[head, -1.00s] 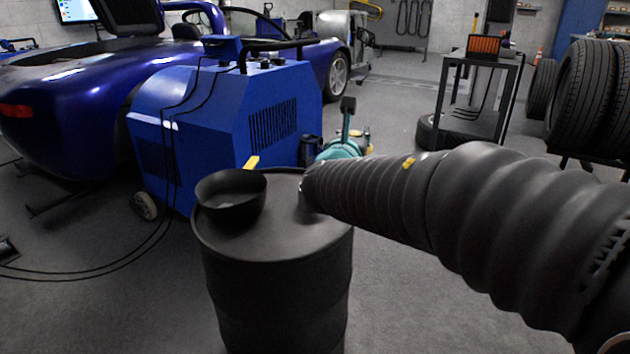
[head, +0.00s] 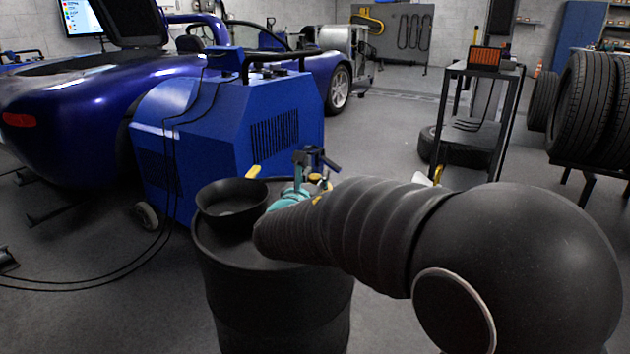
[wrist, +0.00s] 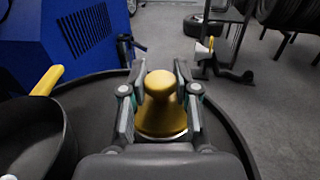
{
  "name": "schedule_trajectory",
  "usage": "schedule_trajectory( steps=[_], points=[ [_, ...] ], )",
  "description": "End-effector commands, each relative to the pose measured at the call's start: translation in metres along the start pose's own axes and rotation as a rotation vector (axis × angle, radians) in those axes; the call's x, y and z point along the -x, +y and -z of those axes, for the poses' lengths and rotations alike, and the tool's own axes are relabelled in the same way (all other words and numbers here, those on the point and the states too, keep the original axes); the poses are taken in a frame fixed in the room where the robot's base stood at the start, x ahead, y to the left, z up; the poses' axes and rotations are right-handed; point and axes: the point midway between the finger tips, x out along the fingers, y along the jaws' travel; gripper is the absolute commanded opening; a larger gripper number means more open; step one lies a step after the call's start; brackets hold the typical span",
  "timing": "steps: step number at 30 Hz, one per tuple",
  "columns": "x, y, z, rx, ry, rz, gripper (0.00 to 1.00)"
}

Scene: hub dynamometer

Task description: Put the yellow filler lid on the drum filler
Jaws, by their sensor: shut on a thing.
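The yellow lid (wrist: 160,108) is knob-shaped, wider at its base, with a pale rim at the bottom. My gripper (wrist: 157,80) is shut on it, one finger on each side. In the head view my arm covers much of the gripper, and only teal and dark parts with a bit of yellow show past it. The drum (head: 275,310) is black and upright. A black round bowl-like filler (wrist: 35,135) stands on the drum top, left of my gripper; it also shows in the head view (head: 231,210). I cannot tell whether the lid touches the drum top.
A yellow bar (wrist: 47,80) sticks up at the bowl's edge. A blue machine (head: 230,120) stands close behind the drum, with cables on the floor. A black cart (head: 480,120) and tyres (head: 585,105) are to the right. Open floor lies between.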

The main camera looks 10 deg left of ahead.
Motion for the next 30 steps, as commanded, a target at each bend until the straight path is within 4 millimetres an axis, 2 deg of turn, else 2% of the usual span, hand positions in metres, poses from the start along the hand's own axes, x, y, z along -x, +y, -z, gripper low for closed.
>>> schedule_trajectory(
  steps=[24,25,27,30],
  points=[
    [0.0,0.0,0.011,-0.001,-0.001,0.0,0.01],
    [0.0,0.0,0.012,-0.001,0.0,0.001,0.37],
    [0.0,0.0,0.011,-0.001,0.0,0.001,0.55],
    [0.0,0.0,0.011,-0.001,0.0,0.001,0.55]
  ],
)
